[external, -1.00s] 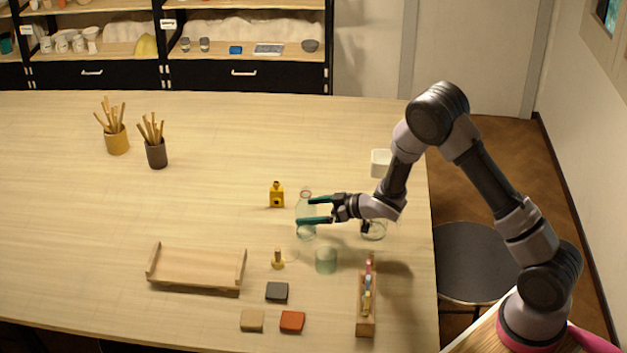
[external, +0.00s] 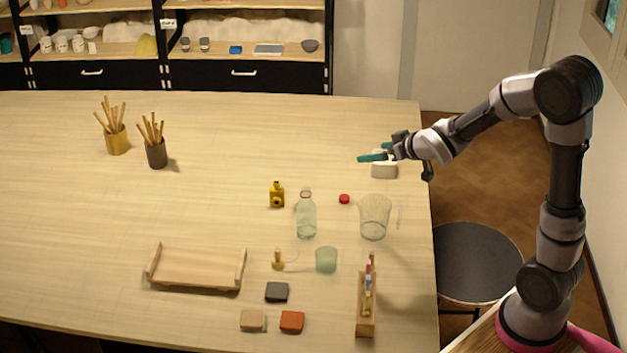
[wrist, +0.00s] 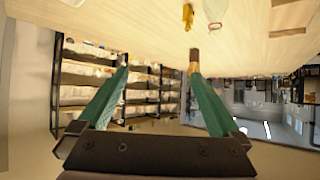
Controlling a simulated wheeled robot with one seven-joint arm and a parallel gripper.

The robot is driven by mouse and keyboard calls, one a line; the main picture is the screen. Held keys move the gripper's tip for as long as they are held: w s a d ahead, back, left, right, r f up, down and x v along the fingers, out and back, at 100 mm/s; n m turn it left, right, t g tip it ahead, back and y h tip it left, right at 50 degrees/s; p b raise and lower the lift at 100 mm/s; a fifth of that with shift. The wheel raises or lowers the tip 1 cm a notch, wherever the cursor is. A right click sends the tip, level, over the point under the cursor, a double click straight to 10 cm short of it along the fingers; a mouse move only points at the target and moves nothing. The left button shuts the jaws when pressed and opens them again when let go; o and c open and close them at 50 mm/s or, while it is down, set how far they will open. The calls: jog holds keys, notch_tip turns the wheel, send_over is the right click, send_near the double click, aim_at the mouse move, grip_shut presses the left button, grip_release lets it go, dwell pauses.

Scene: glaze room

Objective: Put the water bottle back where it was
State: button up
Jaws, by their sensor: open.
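A clear glass bottle (external: 306,219), which I take to be the water bottle, stands upright on the table with no cap on its mouth. It shows partly at the top edge of the wrist view (wrist: 214,10). A small red cap (external: 344,199) lies on the table to its right. My gripper (external: 372,153) is open and empty, up and to the right of the bottle and well apart from it. In the wrist view its two green fingers (wrist: 158,75) are spread with nothing between them.
A clear glass jug (external: 375,218) stands right of the bottle, a yellow bottle (external: 277,195) left of it. A pale green tumbler (external: 326,260) and a wooden rack (external: 365,326) stand nearer. A white container (external: 383,170) is by my gripper. The table's left middle is clear.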

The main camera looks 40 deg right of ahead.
jog(key=s+a+r+m+g, duration=0.1)
jog(key=s+r, duration=0.2)
jog(key=s, duration=0.7)
jog(key=s+a+r+m+g+y, duration=0.1)
jog(key=s+r, duration=0.3)
jog(key=s, duration=0.6)
jog(key=s+a+r+m+g, duration=0.1)
jog(key=s+r+m+g, duration=0.1)
jog(key=s, duration=0.8)
jog(key=shift+r+m, duration=0.3)
jog(key=shift+r, duration=0.45)
